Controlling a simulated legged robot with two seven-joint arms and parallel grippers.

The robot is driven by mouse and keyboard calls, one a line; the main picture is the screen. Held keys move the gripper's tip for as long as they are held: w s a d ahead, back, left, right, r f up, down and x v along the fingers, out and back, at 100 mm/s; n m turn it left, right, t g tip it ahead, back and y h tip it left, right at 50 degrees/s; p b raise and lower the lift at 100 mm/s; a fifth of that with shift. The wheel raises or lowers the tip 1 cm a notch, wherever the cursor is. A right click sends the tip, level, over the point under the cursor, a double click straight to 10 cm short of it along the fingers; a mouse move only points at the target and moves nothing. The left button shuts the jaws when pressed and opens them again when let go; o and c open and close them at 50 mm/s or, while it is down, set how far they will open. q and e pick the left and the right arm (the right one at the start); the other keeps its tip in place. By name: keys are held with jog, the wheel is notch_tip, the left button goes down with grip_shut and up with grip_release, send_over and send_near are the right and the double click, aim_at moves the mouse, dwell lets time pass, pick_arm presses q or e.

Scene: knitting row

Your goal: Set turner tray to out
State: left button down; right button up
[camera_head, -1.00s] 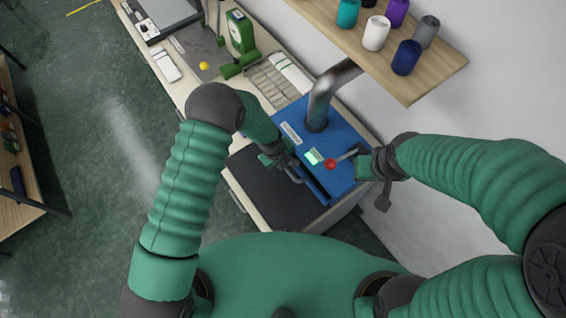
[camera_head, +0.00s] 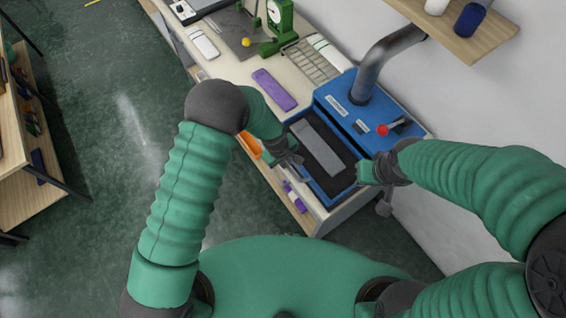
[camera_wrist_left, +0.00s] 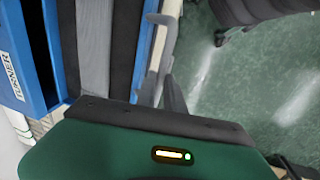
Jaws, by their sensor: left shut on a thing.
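The turner (camera_head: 350,90) is a blue machine with a red-knobbed lever. Its tray (camera_head: 318,197), a blue frame with a black bed, extends out from the machine's front; a grey strip (camera_head: 321,146) lies on the bed. In the left wrist view the label TURNER shows on the blue body (camera_wrist_left: 14,75), with the grey strip on the black bed beside it. My left gripper (camera_head: 293,160) is shut on the tray's handle (camera_wrist_left: 165,35) at the front edge. My right gripper (camera_head: 366,172) is beside the tray's right side; its jaws are too small to read.
A purple flat item (camera_head: 274,89), a keyboard-like grid (camera_head: 309,60) and a green device (camera_head: 279,25) stand on the bench left of the turner. A wooden shelf with spools (camera_head: 470,20) hangs above. Open floor lies to the left, with a rack (camera_head: 40,160) beyond.

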pick_arm(q)
jog(key=shift+s+a, duration=0.1)
jog(key=shift+a, duration=0.25)
pick_arm(e)
jog(key=shift+a, duration=0.25)
jog(key=shift+d, duration=0.1)
pick_arm(q)
jog(key=c, duration=1.6)
grip_release()
jog(key=shift+s, duration=0.1)
jog(key=shift+o, duration=0.7)
jog(key=shift+r, duration=0.1)
jog(key=shift+s+a, duration=0.1)
pick_arm(e)
jog(key=shift+s+a, duration=0.2)
jog(key=shift+s, duration=0.05)
